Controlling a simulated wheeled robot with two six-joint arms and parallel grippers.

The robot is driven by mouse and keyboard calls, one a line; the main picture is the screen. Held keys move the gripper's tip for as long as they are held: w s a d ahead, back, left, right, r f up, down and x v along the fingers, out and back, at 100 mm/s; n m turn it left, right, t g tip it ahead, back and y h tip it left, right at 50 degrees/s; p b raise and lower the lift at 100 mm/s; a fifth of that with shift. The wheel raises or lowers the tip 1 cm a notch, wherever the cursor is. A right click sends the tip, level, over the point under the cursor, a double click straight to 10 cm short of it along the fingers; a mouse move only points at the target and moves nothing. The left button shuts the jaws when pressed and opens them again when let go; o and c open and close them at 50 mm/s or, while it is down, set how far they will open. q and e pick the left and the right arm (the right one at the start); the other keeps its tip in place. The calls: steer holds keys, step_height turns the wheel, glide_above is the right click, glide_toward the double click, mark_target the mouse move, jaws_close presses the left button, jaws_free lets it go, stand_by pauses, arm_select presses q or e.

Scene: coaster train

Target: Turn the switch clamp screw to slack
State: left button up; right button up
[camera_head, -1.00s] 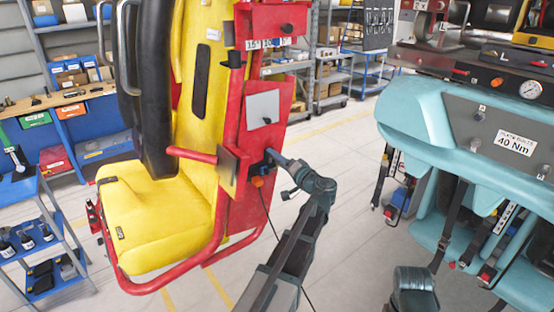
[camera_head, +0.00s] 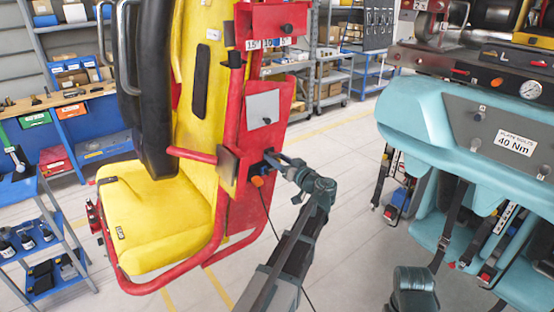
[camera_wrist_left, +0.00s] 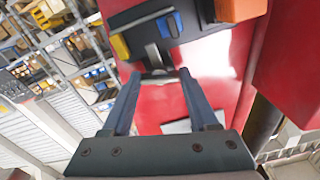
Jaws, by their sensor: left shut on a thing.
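The red panel (camera_head: 256,206) on the side of the yellow seat carries a small dark switch mount. In the left wrist view the mount is a dark plate (camera_wrist_left: 182,27) with a blue part (camera_wrist_left: 169,25), a yellow part (camera_wrist_left: 120,46) and an orange block (camera_wrist_left: 238,8). A small grey metal piece, which looks like the clamp screw (camera_wrist_left: 154,56), stands at the plate's lower edge. My left gripper (camera_head: 272,158) is at this mount, its fingertips (camera_wrist_left: 160,76) closed on the screw's crosspiece. The screw's thread and its tightness cannot be seen. My right gripper is out of view.
A thin black cable (camera_head: 270,222) hangs below the mount, close to my left arm. The red side bar (camera_head: 191,155) and yellow seat (camera_head: 155,215) are to the left. A teal seat unit (camera_head: 420,110) stands at the right. Open floor lies between.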

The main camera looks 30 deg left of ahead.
arm_select(q)
steer(key=shift+s+f+n, duration=0.1)
steer(key=shift+n, duration=0.3)
steer(key=o, duration=1.4)
steer(key=v, duration=1.3)
steer(key=shift+d, duration=0.4)
